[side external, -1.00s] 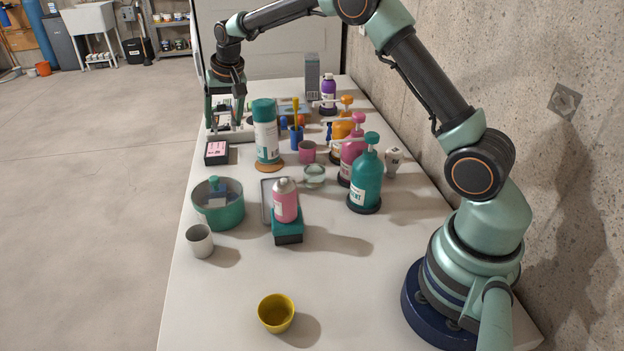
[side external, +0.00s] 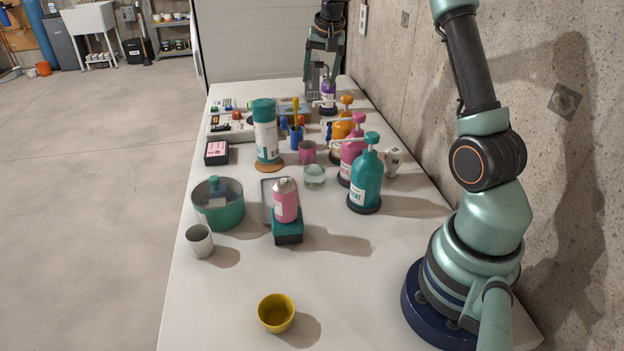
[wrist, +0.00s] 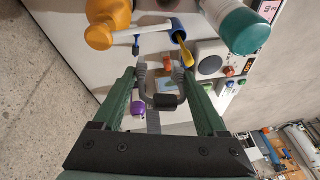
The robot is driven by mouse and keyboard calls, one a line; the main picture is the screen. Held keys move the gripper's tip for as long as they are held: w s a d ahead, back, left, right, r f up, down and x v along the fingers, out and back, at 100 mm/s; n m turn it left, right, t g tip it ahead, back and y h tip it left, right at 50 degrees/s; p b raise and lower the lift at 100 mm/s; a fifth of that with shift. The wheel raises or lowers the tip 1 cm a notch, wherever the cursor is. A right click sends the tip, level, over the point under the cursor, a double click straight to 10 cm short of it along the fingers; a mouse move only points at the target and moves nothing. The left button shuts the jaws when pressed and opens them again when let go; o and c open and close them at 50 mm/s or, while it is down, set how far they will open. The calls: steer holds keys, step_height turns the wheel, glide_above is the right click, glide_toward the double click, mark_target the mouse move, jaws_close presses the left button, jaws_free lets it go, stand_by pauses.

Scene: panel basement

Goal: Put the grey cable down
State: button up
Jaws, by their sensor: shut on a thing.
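My gripper (side external: 322,76) hangs over the far end of the table in the side external view, close to the purple bottle (side external: 328,94). In the wrist view my gripper (wrist: 160,78) has its fingers closed around a grey looped piece, the grey cable (wrist: 146,97), with a dark block (wrist: 166,102) on it. The cable is held above the table. I cannot make it out in the side external view, where the gripper and nearby things hide it.
Orange (side external: 341,128), pink (side external: 352,155) and teal (side external: 367,178) pump bottles line the wall side. The near table is mostly clear around a yellow cup (side external: 276,313).

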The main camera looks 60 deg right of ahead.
steer(key=s+d+m+h, duration=0.1)
steer(key=s+d+m, duration=0.3)
steer(key=s+d, duration=0.95)
steer(key=shift+g, duration=0.4)
steer(key=f, duration=0.6)
steer(key=s+a+f, duration=0.1)
steer(key=f, duration=0.6)
steer(key=s+f, duration=0.1)
steer(key=f, duration=0.6)
steer(key=shift+a, duration=0.25)
steer(key=shift+f, duration=0.2)
steer(key=o, duration=1.3)
steer(key=shift+c, duration=0.2)
steer(key=shift+a+r, duration=0.1)
steer(key=shift+r, duration=0.5)
steer(key=v, duration=1.1)
